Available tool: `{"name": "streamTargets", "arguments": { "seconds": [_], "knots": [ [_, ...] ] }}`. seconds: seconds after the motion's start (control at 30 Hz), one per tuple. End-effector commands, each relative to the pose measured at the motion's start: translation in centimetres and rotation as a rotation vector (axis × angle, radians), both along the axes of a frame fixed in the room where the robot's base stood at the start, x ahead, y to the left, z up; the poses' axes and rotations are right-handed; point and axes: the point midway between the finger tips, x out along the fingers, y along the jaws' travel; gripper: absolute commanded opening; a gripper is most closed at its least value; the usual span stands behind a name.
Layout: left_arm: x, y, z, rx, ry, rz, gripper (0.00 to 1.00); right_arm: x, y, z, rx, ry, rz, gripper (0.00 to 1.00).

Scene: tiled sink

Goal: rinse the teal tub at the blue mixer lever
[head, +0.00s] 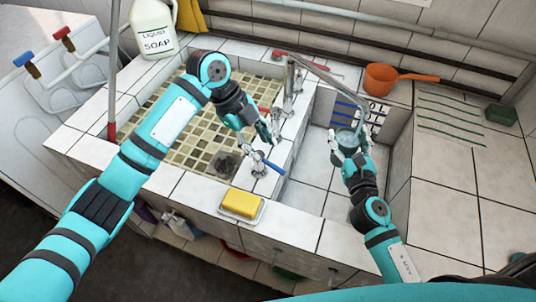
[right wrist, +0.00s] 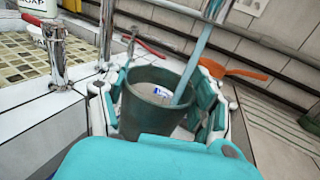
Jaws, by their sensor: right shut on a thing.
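The teal tub (head: 345,140) is in my right gripper (head: 351,156), over the right basin and below the spout (head: 325,75). In the right wrist view the tub (right wrist: 150,115) is upright with its mouth open. My right gripper's fingers (right wrist: 165,105) are on both sides of it. A bluish stream of water (right wrist: 193,65) runs down into the tub, and a small white and blue patch shows inside. The blue mixer lever (head: 273,167) is on the front tap at the divider. My left gripper (head: 268,138) hangs just above and behind that lever, apart from it; its opening is unclear.
A yellow sponge (head: 241,203) lies on a dish at the front ledge. A soap bottle (head: 155,28) stands at the back left. An orange pan (head: 383,79) and a green block (head: 501,114) are at the right.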

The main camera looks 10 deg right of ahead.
Motion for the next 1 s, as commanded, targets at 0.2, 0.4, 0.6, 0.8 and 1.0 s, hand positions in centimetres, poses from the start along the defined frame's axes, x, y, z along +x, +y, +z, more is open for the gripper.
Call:
{"name": "streamTargets", "arguments": {
  "seconds": [0.2,0.4,0.6,0.8,1.0],
  "knots": [
    [0.7,1.4,3.3,0.0,-0.001,0.001,0.36,0.0,0.0,0.1,0.0,-0.003,0.0,0.08],
    [0.8,1.9,4.4,0.001,0.001,0.0,0.36,0.0,0.0,0.1,0.0,-0.003,0.0,0.08],
    [0.8,1.9,4.4,0.0,0.001,-0.001,0.36,0.0,0.0,0.2,0.0,-0.003,0.0,0.08],
    [0.8,1.9,4.4,0.001,0.001,0.0,0.36,0.0,0.0,0.2,0.0,-0.003,0.0,0.08],
    [0.8,1.9,4.4,-0.001,0.001,0.0,0.36,0.0,0.0,0.2,0.0,-0.003,0.0,0.08]
  ]
}}
